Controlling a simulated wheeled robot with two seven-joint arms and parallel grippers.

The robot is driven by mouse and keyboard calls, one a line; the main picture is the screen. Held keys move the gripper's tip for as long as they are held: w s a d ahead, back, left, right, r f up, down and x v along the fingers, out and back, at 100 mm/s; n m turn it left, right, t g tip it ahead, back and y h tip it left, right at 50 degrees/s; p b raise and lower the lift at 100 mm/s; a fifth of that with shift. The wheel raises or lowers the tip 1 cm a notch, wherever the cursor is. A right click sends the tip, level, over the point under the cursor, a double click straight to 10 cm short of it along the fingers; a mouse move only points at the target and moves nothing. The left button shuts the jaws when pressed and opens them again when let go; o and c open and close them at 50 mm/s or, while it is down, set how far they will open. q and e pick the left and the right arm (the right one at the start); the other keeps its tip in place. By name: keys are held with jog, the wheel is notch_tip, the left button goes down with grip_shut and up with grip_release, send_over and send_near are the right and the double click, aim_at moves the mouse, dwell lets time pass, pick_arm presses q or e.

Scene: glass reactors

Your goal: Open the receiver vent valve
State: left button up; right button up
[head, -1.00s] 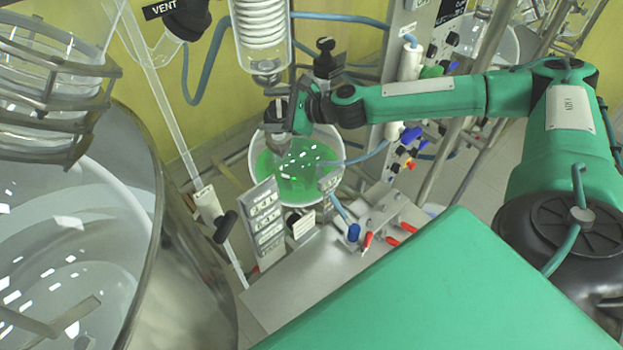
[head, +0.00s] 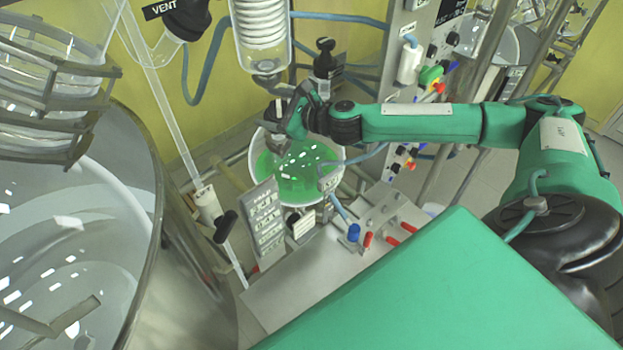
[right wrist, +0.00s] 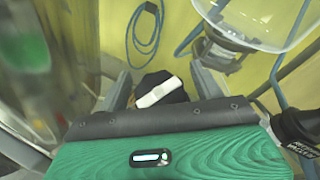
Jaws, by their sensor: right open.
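In the right wrist view a black round knob with a white bar across it (right wrist: 160,93) sits between the fingers of my right gripper (right wrist: 162,88). It appears to be the receiver vent valve's handle, but I cannot read a label on it. The fingers are open, one on each side of it, and I cannot tell whether they touch it. In the head view my right gripper (head: 272,128) is beside the upper rim of the receiver vessel with green liquid (head: 300,180), below the glass coil condenser (head: 262,35). The gripper hides the valve there. My left gripper is not in view.
A large glass vessel with a metal rim (head: 150,200) fills the left. A black-handled valve (head: 226,227) on a glass tube and a black-knobbed fitting (head: 325,58) stand close by. A "VENT" label (head: 160,8) is at the upper left. Hoses hang behind.

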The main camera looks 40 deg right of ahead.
jog(key=shift+d+m+t+h, duration=0.1)
jog(key=shift+m+t+h, duration=0.7)
jog(key=shift+m+h, duration=0.55)
